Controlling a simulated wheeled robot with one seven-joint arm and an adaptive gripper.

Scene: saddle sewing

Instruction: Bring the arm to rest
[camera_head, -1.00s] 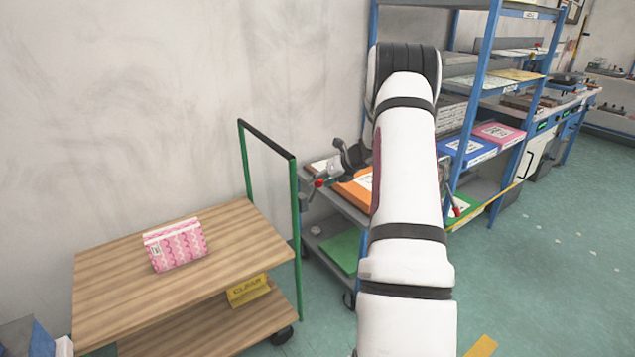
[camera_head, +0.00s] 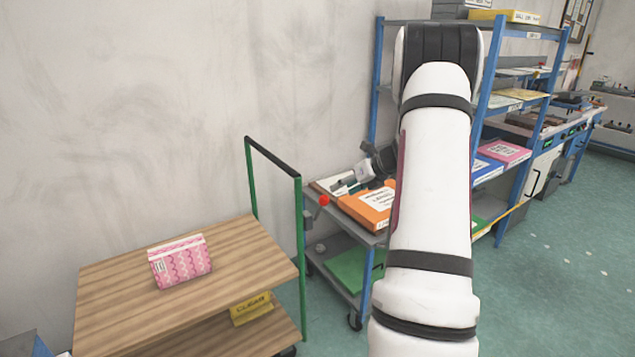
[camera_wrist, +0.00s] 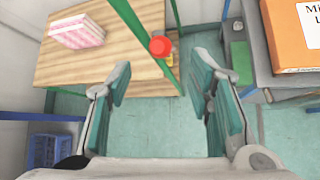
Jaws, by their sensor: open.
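My gripper shows in the wrist view (camera_wrist: 165,95), with its two fingers spread wide and nothing between them. Below the fingers is the teal floor. In the head view my white arm rises in front of the shelving and hides most of the gripper; only a grey part of it shows left of the arm, above the grey cart. The pink patterned pack (camera_head: 180,261) lies on the wooden trolley top, well away from the gripper; it also shows at upper left in the wrist view (camera_wrist: 76,31).
The wooden trolley (camera_head: 110,305) has a green-legged handle (camera_head: 299,250). A grey cart (camera_head: 330,236) carries an orange box (camera_head: 368,207). A red knob (camera_head: 324,200) stands near it, also seen between the fingers' far side (camera_wrist: 160,46). Blue shelving (camera_head: 486,100) stands behind my arm. Floor at right is clear.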

